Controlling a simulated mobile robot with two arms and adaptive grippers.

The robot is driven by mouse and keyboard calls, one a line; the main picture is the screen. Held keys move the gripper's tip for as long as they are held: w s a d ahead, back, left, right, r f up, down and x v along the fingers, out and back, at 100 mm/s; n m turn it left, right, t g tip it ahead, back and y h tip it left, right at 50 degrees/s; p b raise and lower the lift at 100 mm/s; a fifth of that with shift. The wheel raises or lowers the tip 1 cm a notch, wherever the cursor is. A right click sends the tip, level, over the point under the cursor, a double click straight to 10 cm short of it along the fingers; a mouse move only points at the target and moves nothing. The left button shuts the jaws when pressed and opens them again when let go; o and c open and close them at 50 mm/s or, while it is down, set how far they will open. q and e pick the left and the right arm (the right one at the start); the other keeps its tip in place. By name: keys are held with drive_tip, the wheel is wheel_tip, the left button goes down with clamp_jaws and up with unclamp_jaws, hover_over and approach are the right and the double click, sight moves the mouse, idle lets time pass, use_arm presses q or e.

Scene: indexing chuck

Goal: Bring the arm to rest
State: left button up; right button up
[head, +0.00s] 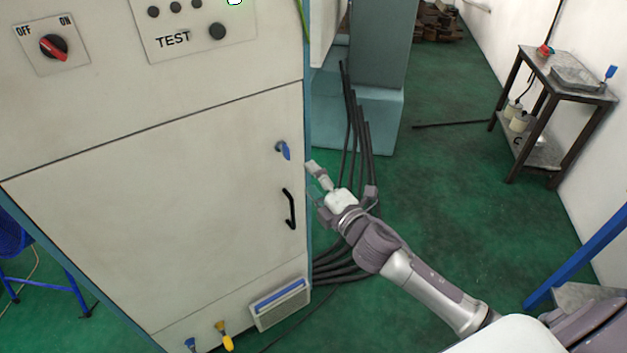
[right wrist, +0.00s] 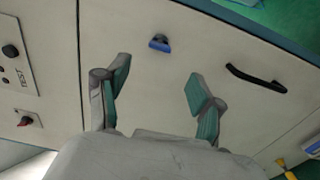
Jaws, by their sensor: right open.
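My right arm (head: 405,265) reaches in from the lower right of the head view. Its gripper (head: 312,182) is beside the right edge of the cabinet, near the blue key-like knob (head: 283,151) and the black door handle (head: 289,209). In the right wrist view the gripper's two fingers (right wrist: 155,95) are spread apart with nothing between them. The blue knob (right wrist: 159,43) shows beyond and between the fingers, apart from them. The handle (right wrist: 255,78) is to the right of the fingers. My left gripper is not in view.
The pale cabinet (head: 150,210) fills the left, with a red OFF/ON switch (head: 54,46) and a TEST panel (head: 190,30). Black cables (head: 350,130) run behind my gripper. A metal side table (head: 565,85) stands by the right wall. Green floor (head: 450,180) lies open between.

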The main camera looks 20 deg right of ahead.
idle(0.3)
drive_tip(key=s+d+f+m+g+h, duration=0.1)
drive_tip(key=s+d+f+m+g, duration=0.2)
drive_tip(key=f, duration=0.9)
drive_tip(key=s+d+f+m+g+h, duration=0.1)
drive_tip(key=s+f+m+g, duration=0.3)
drive_tip(key=f, duration=0.7)
drive_tip(key=s+d+f+m+g+h, duration=0.15)
drive_tip(key=s+f, duration=0.25)
drive_tip(key=f, duration=0.8)
drive_tip(key=s+f+m+g, duration=0.3)
drive_tip(key=s+f+m, duration=0.2)
drive_tip(key=s+f, duration=0.9)
drive_tip(key=s+a+f+m+g, duration=0.2)
drive_tip(key=s+f, duration=0.1)
drive_tip(key=s, duration=0.9)
drive_tip(key=s+a+f+m+g, duration=0.2)
drive_tip(key=s+f+g, duration=0.1)
drive_tip(key=s, duration=0.9)
drive_tip(key=shift+f, duration=0.7)
drive_tip(key=shift+m, duration=0.25)
